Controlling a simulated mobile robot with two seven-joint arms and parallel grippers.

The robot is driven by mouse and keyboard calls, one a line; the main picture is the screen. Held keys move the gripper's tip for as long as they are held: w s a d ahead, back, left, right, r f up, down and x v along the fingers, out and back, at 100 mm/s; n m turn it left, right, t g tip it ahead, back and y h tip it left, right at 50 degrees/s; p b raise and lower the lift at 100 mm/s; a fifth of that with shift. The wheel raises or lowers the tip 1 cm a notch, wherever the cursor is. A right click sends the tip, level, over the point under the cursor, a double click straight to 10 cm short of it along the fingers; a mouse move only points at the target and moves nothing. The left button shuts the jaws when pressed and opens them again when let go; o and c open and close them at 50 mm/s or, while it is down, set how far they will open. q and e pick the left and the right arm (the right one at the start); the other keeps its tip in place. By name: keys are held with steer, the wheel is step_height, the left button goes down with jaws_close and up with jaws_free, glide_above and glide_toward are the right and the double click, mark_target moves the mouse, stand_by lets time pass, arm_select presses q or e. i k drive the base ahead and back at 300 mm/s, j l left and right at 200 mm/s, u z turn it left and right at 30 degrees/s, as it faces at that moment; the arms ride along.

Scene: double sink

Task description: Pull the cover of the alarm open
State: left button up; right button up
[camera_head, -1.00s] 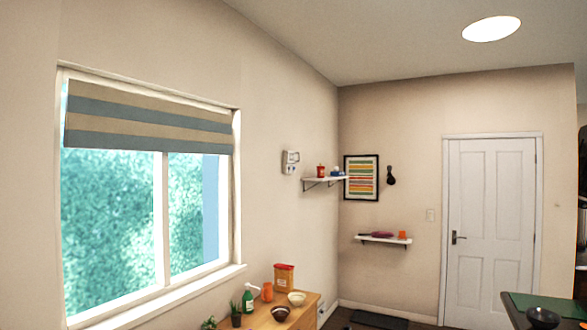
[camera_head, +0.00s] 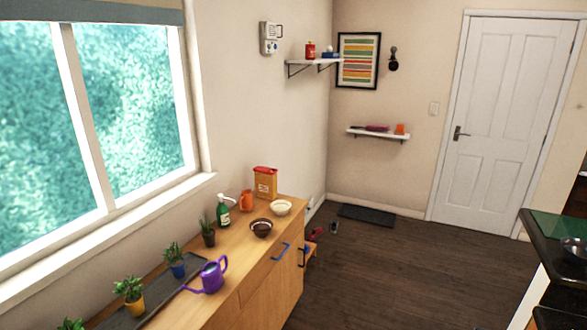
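A small white wall box (camera_head: 270,38), which looks like the alarm, is mounted on the left wall between the window and the upper shelf. It has a panel on top and a part with round dark marks below. It is too small to tell whether its cover is open or shut. Neither of my grippers shows in this view.
A wooden cabinet (camera_head: 262,258) runs along the left wall below the alarm. It bears potted plants, a purple watering can (camera_head: 208,277), a green bottle (camera_head: 222,211) and bowls. An upper shelf (camera_head: 314,61) sticks out right of the alarm. A dark counter (camera_head: 553,245) stands at right.

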mark_target(271, 28)
steer(key=i, duration=2.35)
